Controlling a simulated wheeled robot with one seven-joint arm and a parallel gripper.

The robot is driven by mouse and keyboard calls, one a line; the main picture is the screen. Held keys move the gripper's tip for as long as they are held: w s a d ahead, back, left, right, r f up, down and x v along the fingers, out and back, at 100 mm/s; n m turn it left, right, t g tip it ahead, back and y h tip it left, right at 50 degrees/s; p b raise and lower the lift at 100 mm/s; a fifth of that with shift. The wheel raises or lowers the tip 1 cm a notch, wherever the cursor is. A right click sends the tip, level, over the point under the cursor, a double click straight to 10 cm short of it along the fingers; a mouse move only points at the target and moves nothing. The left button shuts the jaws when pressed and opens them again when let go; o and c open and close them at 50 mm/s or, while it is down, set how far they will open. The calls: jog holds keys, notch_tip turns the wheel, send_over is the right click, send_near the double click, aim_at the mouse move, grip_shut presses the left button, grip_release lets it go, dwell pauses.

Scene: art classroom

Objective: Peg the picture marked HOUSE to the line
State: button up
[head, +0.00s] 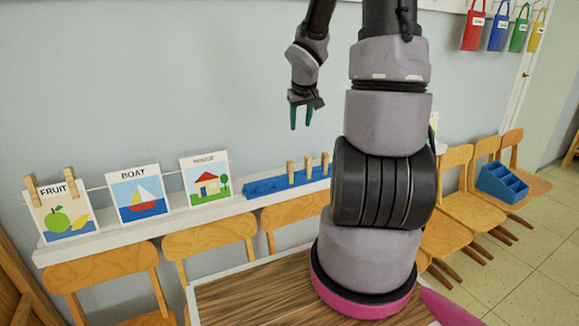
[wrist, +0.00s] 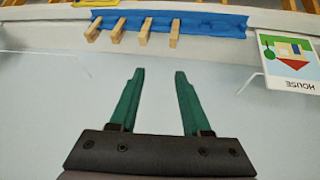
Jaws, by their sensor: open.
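The HOUSE picture (head: 205,182), with a red-roofed house, stands on the white ledge against the wall, right of the BOAT picture. No peg shows on it. It appears upside down at the right of the wrist view (wrist: 288,62). A thin line (head: 98,187) runs along the wall by the pictures. Several wooden pegs (wrist: 145,31) stand in a row at a blue tray (head: 262,185) right of the HOUSE picture. My gripper (head: 301,117) is open and empty, its green fingers apart (wrist: 158,75), in the air above the tray and pegs, touching nothing.
The FRUIT picture (head: 58,213) has two pegs at its top corners. The BOAT picture (head: 138,195) shows none. Wooden chairs (head: 212,237) line the ledge's front, with a wooden table (head: 250,298) nearer. A blue sorter (head: 502,183) sits on a chair at right.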

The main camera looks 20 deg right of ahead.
jog(key=n+y, duration=0.1)
jog(key=y, duration=0.1)
send_near(291, 162)
jog(key=r, duration=0.1)
jog(key=x, duration=1.3)
jog(key=shift+s, duration=0.15)
jog(key=shift+c, duration=0.3)
grip_shut()
jog(key=shift+r, duration=3.15)
jog(key=shift+s, duration=0.1)
jog(key=shift+s+d+r, duration=0.1)
jog(key=shift+s+r, duration=0.15)
jog(key=shift+s, duration=0.95)
jog(key=shift+s+r, duration=0.25)
jog(key=shift+s, duration=0.95)
